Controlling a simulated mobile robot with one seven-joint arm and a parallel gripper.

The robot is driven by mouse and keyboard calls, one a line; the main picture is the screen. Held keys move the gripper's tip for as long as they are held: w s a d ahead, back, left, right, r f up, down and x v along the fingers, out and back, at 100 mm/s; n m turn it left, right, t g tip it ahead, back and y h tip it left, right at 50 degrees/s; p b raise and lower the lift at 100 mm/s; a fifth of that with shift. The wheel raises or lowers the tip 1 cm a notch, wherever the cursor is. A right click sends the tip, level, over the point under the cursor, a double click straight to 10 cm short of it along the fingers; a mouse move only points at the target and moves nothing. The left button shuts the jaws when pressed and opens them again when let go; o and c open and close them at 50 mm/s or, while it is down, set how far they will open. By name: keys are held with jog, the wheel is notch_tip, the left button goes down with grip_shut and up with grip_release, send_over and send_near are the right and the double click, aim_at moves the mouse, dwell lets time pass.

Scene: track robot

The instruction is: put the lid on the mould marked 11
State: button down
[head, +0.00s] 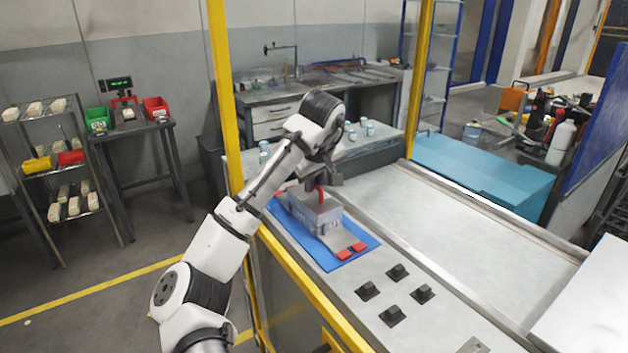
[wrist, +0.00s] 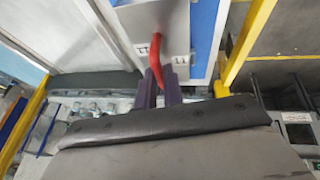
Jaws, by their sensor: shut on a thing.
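My gripper (head: 324,184) is shut on the red handle of the lid (head: 321,197), over the blue mat (head: 330,263). The grey mould (head: 318,222) is a block on the mat directly under my gripper. In the wrist view the red handle of the lid (wrist: 157,55) runs up from between the purple fingers (wrist: 160,88). Marks that look like 11 show on the grey surfaces of the mould (wrist: 181,58) beside it. I cannot tell whether the lid touches the mould or hangs just above it.
Several black knobs (head: 397,272) stand on the bench nearby. A yellow post (head: 222,90) stands left of my arm. The wide grey surface (head: 455,220) to the right is clear.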

jog(key=c, duration=1.4)
grip_release()
jog(key=shift+c, duration=0.2)
